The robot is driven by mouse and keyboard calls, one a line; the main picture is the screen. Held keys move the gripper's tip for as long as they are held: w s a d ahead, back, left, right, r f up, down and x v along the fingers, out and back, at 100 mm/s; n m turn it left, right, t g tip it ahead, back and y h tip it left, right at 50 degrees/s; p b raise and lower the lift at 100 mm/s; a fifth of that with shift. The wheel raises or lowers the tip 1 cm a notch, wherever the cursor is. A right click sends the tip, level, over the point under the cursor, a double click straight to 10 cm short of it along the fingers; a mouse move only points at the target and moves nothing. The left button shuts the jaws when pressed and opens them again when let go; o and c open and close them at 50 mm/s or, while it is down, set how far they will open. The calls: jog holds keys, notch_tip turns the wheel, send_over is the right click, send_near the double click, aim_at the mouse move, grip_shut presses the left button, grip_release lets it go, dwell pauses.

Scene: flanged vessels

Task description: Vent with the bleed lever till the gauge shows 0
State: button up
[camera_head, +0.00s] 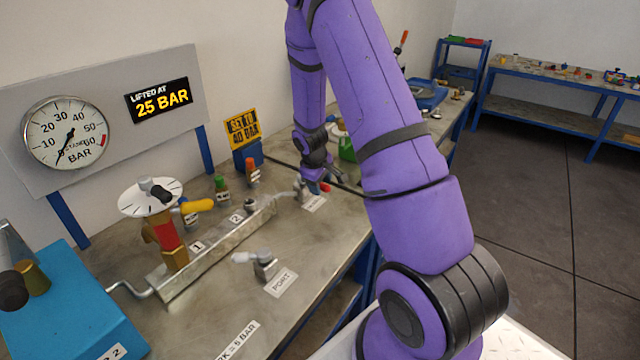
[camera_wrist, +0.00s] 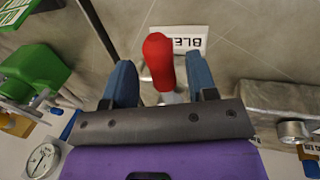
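The bleed lever has a red handle (camera_head: 325,187), also seen in the wrist view (camera_wrist: 158,62), beside a label reading "BLE..." (camera_wrist: 190,40). My gripper (camera_wrist: 160,80) has its two blue fingers on either side of the red handle, with a narrow gap showing on each side. In the head view my gripper (camera_head: 316,177) is low over the bench at the lever, partly hiding it. The large round gauge (camera_head: 65,132) is marked in bar; its needle points down-left, at or close to 0.
A sign (camera_head: 160,100) reads "LIFTED AT 25 BAR". The metal manifold (camera_head: 212,250) with numbered valves lies left of the lever. A green object (camera_wrist: 35,72) stands left in the wrist view. A blue box (camera_head: 70,310) sits at front left.

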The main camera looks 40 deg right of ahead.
jog(key=v, duration=1)
jog(key=shift+a+r, duration=0.2)
jog(key=shift+r, duration=0.15)
jog(key=shift+s, duration=0.1)
dwell(0.3)
jog(key=s+a+r+m+t, duration=0.1)
jog(key=s+a+r, duration=0.2)
jog(key=r, duration=0.3)
jog(key=s+a+r+t+y, duration=0.1)
jog(key=s+a+r, duration=0.25)
jog(key=r, duration=0.25)
jog(key=s+a+r+m, duration=0.1)
jog(key=s+a+r, duration=0.25)
jog(key=r, duration=0.25)
jog(key=s+a+r+t+y, duration=0.1)
jog(key=s+a+r, duration=0.2)
jog(key=s, duration=0.5)
jog(key=s+a+r+m+t, duration=0.1)
jog(key=s+a+r, duration=0.3)
jog(key=s, duration=0.5)
jog(key=shift+s+a+r+y, duration=0.3)
jog(key=shift+a+y, duration=0.1)
jog(key=shift+a, duration=0.75)
dwell(1.6)
